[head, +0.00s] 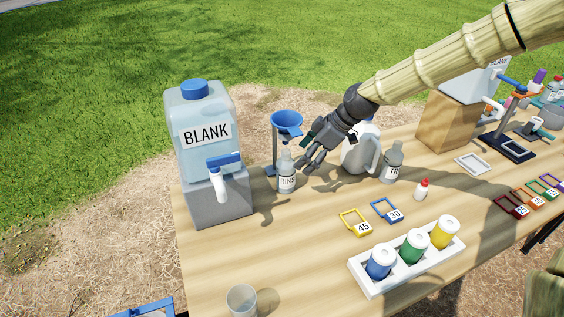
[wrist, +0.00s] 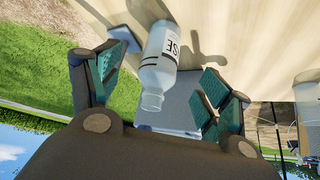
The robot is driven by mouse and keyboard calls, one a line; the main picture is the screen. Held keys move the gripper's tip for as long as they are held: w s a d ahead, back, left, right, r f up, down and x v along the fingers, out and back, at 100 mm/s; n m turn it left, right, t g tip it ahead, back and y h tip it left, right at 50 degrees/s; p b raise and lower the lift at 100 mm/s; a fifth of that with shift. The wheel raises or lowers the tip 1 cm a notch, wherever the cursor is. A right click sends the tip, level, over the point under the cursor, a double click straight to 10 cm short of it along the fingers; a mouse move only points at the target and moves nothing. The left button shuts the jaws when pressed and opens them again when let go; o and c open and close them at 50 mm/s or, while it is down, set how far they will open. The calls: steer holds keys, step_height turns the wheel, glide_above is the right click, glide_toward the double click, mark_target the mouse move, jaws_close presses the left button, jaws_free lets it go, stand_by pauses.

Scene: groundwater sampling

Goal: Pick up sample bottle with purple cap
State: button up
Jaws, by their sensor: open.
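A small purple shape (head: 540,76), possibly a bottle's purple cap, shows at the far right of the head view; the bottle under it is too small to make out. My gripper (head: 308,160) is open and empty, far to its left, beside the clear bottle lettered "RINS" (head: 287,180). In the wrist view, that bottle (wrist: 158,72) shows between the spread fingers of my gripper (wrist: 168,88), and I see no purple on it. I cannot tell whether the fingers touch it.
The BLANK jug (head: 205,125) on its grey stand (head: 220,200) is left of my gripper. A blue funnel (head: 287,118), white jug (head: 358,155) and grey-topped bottle (head: 393,163) are close by. A white rack (head: 405,262) holds blue, green and yellow bottles in front.

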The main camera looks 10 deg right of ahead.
mark_target(286, 176)
steer(key=x, duration=0.5)
steer(key=shift+w, duration=0.1)
steer(key=shift+a+f, duration=0.45)
steer(key=shift+p+x, duration=0.4)
steer(key=shift+x, duration=1.8)
steer(key=c, duration=1.1)
